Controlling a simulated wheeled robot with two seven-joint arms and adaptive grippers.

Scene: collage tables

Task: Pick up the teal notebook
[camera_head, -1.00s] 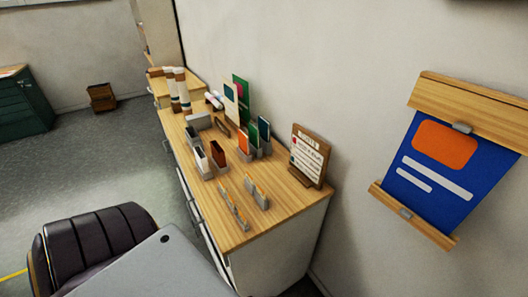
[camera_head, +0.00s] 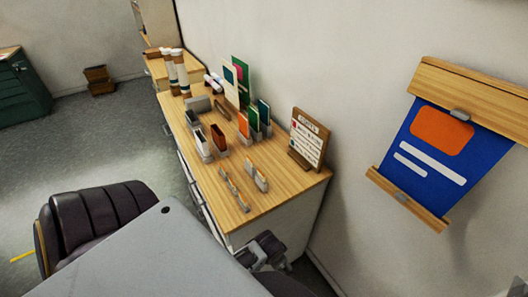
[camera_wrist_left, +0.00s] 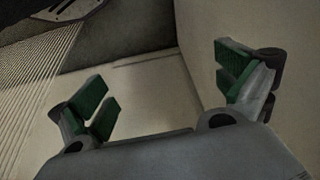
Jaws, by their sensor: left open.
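Several thin notebooks stand upright in grey holders on the wooden desk in the head view. The one that looks teal, a dark blue-green notebook (camera_head: 264,114), is at the right end of the row, beside a green one (camera_head: 253,121) and an orange one (camera_head: 243,125). At this size I cannot be sure which is the teal one. My left gripper (camera_wrist_left: 165,85) is open and empty in the left wrist view, its green pads wide apart, with no notebook near it. A dark part of my arm (camera_head: 263,250) shows below the desk's near end. My right gripper is not clearly seen.
The wooden desk (camera_head: 290,186) also holds a framed sign (camera_head: 308,138), small holders (camera_head: 257,176) and tall rolls (camera_head: 180,72). A blue poster (camera_head: 443,150) hangs on the wall at right. A dark chair (camera_head: 100,220) and a grey surface (camera_head: 160,255) fill the lower left.

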